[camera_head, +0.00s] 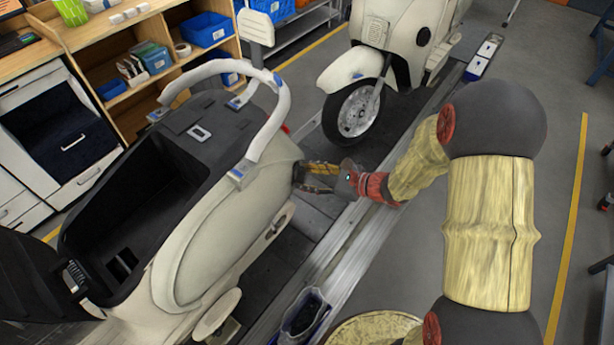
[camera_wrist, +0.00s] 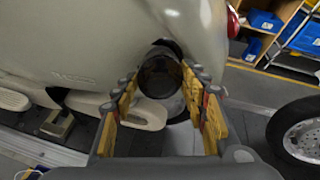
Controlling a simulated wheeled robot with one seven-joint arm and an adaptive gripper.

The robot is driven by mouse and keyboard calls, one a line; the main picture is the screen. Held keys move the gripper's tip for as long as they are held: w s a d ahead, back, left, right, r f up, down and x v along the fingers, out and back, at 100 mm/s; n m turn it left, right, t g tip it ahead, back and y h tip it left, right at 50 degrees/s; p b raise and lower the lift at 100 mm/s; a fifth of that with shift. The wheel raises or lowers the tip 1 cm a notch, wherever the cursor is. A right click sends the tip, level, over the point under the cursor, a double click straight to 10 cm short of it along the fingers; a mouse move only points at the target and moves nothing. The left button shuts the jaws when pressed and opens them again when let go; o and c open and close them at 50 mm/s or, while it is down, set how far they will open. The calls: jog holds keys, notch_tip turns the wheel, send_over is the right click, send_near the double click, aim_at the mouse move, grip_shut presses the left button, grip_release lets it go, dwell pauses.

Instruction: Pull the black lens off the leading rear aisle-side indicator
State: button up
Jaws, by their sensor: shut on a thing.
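The black lens (camera_wrist: 158,76) is a dark round piece at the rear corner of the near cream scooter (camera_head: 230,225). In the wrist view it sits between the fingertips of my gripper (camera_wrist: 160,84), one yellow-padded finger on each side. My gripper is shut on it. In the head view my gripper (camera_head: 307,176) reaches in from the right to the scooter's rear side, and the lens is small and mostly hidden by the fingers. A dark gap shows above the lens in the wrist view, beside the cream bodywork; I cannot tell whether the lens is still seated.
A second cream scooter (camera_head: 383,60) stands behind on the conveyor (camera_head: 345,245), its front wheel (camera_head: 352,112) near my gripper. A white grab rail (camera_head: 275,110) rises over the near scooter's tail. Wooden shelves with blue bins (camera_head: 205,28) stand at the back left. The right aisle floor is fairly clear.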

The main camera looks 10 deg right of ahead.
aim_at(306, 179)
jog(key=shift+s+d, duration=0.5)
jog(key=shift+d, duration=0.3)
dwell(1.1)
jog(key=shift+s+d+r, duration=0.1)
jog(key=shift+s+d, duration=0.35)
jog(key=shift+d, duration=0.25)
